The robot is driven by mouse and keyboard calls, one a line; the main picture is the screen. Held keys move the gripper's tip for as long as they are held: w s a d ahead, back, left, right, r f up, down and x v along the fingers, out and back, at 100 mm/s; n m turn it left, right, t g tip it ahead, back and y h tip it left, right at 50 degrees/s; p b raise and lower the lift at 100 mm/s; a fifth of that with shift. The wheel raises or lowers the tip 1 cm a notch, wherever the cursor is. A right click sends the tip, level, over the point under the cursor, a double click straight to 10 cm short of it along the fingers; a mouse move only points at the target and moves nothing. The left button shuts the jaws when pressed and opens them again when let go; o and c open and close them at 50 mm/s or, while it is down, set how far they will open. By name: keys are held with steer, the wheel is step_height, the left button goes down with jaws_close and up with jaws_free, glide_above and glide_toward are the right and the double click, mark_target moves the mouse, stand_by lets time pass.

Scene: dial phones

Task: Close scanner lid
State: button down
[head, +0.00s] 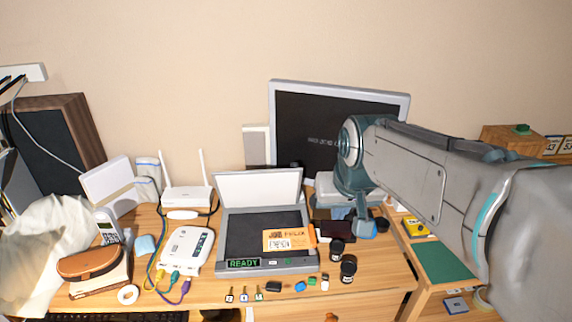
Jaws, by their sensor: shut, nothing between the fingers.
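The grey scanner (228,264) sits on the desk with a green "READY" display on its front. Its lid (258,184) stands raised at the back, its white inner face toward me. An orange-and-white box or card (289,240) lies on the right front part of the dark scanner bed. My gripper (367,230) is to the right of the scanner, apart from the lid, pointing down near the desk. Its fingers are shut with nothing visible in them. My arm reaches in from the right and hides part of the monitor and desk.
A monitor (300,125) stands behind the scanner. A white router (187,197) and white device (186,250) are at left. Two dark jars (348,268) stand right of the scanner, and several small items line its front. A side table with a green mat (446,262) is at right.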

steer(key=w+a+t+b, duration=0.2)
steer(key=w+b, duration=0.2)
steer(key=w, duration=1.1)
steer(key=w+a+t+b, duration=0.2)
steer(key=w+b, duration=0.2)
steer(key=w, duration=1.2)
steer(key=shift+m, duration=0.3)
steer(key=shift+w+a+f, duration=0.1)
steer(key=shift+w+f, duration=0.3)
steer(key=shift+f, duration=1.05)
steer(key=shift+w+f, duration=0.4)
steer(key=shift+f, duration=1.05)
steer(key=shift+w+a+f, duration=0.1)
steer(key=shift+w+f, duration=0.3)
steer(key=shift+f, duration=1.05)
steer(key=shift+d+f+b, duration=0.15)
steer(key=shift+b, duration=0.2)
